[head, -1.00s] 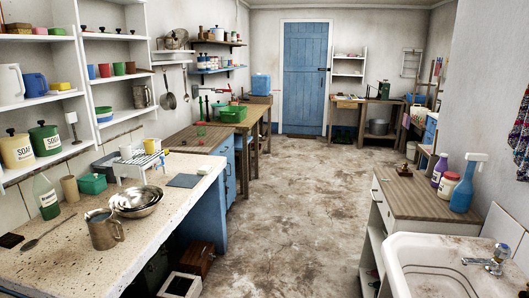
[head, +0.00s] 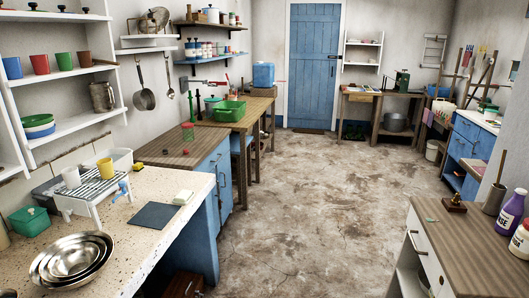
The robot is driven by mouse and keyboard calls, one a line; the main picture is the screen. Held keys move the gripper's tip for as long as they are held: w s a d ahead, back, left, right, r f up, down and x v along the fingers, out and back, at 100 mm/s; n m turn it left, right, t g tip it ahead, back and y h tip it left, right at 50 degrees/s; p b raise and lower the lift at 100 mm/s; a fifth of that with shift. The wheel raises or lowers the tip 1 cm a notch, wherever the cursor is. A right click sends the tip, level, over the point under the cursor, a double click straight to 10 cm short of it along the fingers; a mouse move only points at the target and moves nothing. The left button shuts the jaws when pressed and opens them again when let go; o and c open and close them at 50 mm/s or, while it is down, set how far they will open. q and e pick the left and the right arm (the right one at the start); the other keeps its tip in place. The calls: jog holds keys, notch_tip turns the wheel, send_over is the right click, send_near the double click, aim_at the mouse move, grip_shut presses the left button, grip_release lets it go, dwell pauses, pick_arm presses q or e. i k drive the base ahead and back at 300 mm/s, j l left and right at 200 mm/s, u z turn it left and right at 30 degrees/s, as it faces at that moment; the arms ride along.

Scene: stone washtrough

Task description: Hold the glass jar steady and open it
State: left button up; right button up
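A small clear container with a red top (head: 188,133) stands on the brown wooden counter (head: 165,150) along the left wall. It looks like a glass jar, but it is too small to be sure. A small red piece lies on the counter near it. Neither of my grippers shows in the head view.
The speckled stone counter (head: 150,205) at the left holds steel bowls (head: 72,258), a rack (head: 90,190) and a green box (head: 30,222). A wood-topped cabinet (head: 465,240) stands at the right. The floor (head: 310,200) between is clear up to the blue door (head: 314,65).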

aim_at(187, 133)
jog(key=i, duration=1.8)
jog(key=i+u, duration=0.25)
jog(key=i, duration=0.2)
jog(key=i+l+u, duration=0.25)
jog(key=i, duration=0.15)
jog(key=i+l+u, duration=0.2)
jog(key=i, duration=0.25)
jog(key=i+l+u, duration=0.25)
jog(key=i+l, duration=0.05)
jog(key=i, duration=0.1)
